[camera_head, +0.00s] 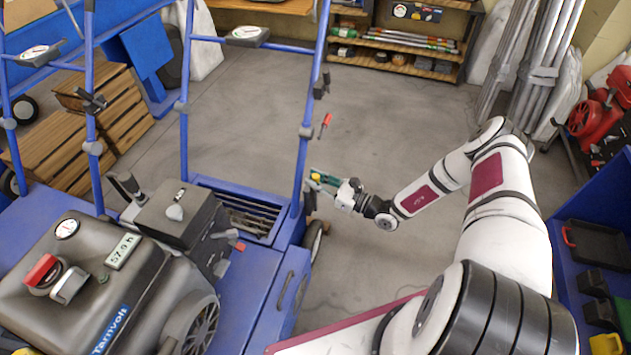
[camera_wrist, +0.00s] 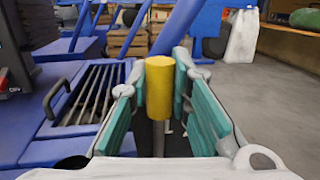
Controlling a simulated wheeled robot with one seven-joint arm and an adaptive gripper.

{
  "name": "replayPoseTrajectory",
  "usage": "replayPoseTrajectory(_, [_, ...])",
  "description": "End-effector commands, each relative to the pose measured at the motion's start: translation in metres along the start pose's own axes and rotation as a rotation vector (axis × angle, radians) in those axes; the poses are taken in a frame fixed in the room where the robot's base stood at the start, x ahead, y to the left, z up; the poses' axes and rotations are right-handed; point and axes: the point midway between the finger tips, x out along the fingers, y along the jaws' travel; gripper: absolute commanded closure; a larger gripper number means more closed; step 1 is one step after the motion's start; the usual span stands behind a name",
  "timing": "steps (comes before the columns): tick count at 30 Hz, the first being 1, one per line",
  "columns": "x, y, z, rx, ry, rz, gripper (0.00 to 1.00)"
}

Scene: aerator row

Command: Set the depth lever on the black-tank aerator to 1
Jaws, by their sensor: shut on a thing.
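The black-tank aerator (camera_head: 130,265) fills the lower left of the head view, with a dark engine and tank on a blue frame. My gripper (camera_head: 319,178) is at the right side of its frame, beside the blue upright. In the wrist view a yellow cylindrical grip (camera_wrist: 160,86) on a thin grey rod stands upright between the teal finger pads of my gripper (camera_wrist: 159,80). The fingers are shut on this yellow grip, which appears to be the depth lever. No depth scale or numbers beside the lever can be read.
A slatted blue-framed opening (camera_wrist: 92,92) lies left of the lever. A small red-handled lever (camera_head: 326,122) sits higher on the upright. A second blue machine stands behind at left, near wooden crates (camera_head: 104,115). The grey floor (camera_head: 400,110) behind and right is clear.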

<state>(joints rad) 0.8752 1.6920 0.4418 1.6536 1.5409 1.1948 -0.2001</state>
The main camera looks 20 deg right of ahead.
Motion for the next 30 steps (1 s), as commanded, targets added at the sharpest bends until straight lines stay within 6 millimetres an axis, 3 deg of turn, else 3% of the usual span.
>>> replayPoseTrajectory(3, [-0.001, 0.003, -0.001, 0.001, 0.002, 0.005, 1.00])
replayPoseTrajectory(4, [-0.001, 0.003, -0.001, 0.001, 0.002, 0.006, 0.79])
replayPoseTrajectory(6, [-0.001, 0.003, -0.001, 0.002, 0.002, 0.006, 0.64])
replayPoseTrajectory(7, [-0.001, 0.003, -0.001, 0.002, 0.002, 0.005, 0.60])
replayPoseTrajectory(20, [-0.010, 0.001, -0.001, 0.002, 0.001, 0.000, 0.60])
replayPoseTrajectory(30, [-0.074, 0.001, -0.001, 0.002, 0.003, 0.000, 0.60])
